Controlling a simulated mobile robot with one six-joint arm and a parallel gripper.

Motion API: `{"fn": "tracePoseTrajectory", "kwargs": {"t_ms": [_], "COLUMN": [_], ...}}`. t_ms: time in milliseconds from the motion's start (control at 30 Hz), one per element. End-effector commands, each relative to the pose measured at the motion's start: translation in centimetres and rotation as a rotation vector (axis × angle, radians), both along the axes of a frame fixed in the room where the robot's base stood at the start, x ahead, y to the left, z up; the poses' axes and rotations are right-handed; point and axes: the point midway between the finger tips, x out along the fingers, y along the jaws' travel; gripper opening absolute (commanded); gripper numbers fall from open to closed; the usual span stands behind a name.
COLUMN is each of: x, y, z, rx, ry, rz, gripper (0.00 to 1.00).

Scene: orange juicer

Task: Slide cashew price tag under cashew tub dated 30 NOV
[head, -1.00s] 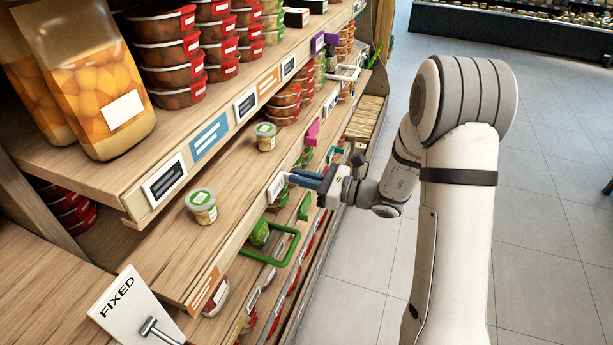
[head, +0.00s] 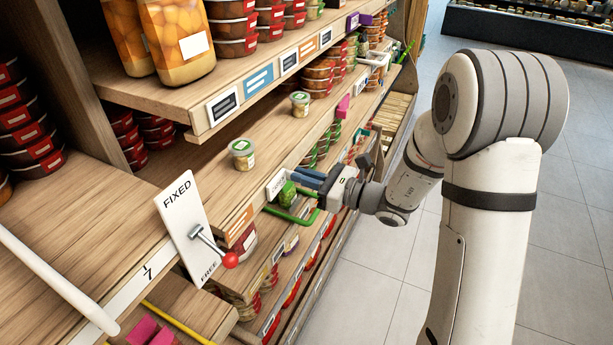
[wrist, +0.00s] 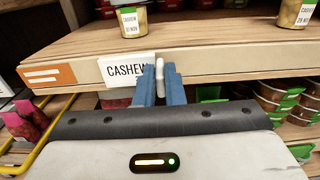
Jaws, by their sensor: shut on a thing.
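A white price tag reading CASHEW (wrist: 122,70) sits at the shelf's front edge; it also shows in the head view (head: 276,184). My gripper (wrist: 161,68) has its blue fingers shut on the tag's right end; in the head view the gripper (head: 300,178) reaches the shelf edge from the aisle. The cashew tub whose small label appears to read 30 NOV (wrist: 132,22) stands behind and slightly above the tag in the wrist view. In the head view this nearer tub (head: 242,154) stands upright on the shelf. The fingers partly hide the tag's last letter.
A second cashew tub, apparently dated 29 NOV (wrist: 296,12), stands farther along the shelf (head: 300,104). An orange tag (wrist: 46,75) is left of the cashew tag. A FIXED/FREE lever plate (head: 192,228) stands at the near shelf end. Tubs fill the shelves below; the aisle is open.

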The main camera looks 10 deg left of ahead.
Motion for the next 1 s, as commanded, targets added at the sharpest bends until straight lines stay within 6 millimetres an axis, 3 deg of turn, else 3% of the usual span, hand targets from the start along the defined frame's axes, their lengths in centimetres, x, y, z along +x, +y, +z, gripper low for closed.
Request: {"fn": "tracePoseTrajectory", "kwargs": {"t_ms": [133,167,400,733,1000], "x": [0.0,0.0,0.0,-0.1,-1.6], "y": [0.0,0.0,0.0,-0.6,-4.7], "z": [0.0,0.0,0.0,0.0,-0.1], "rx": [0.001,0.001,0.001,0.001,0.001], "ry": [0.0,0.0,0.0,0.0,-0.001], "rz": [0.0,0.0,0.001,-0.001,-0.003], "gripper": [0.0,0.11,0.3,0.31,0.31]}}
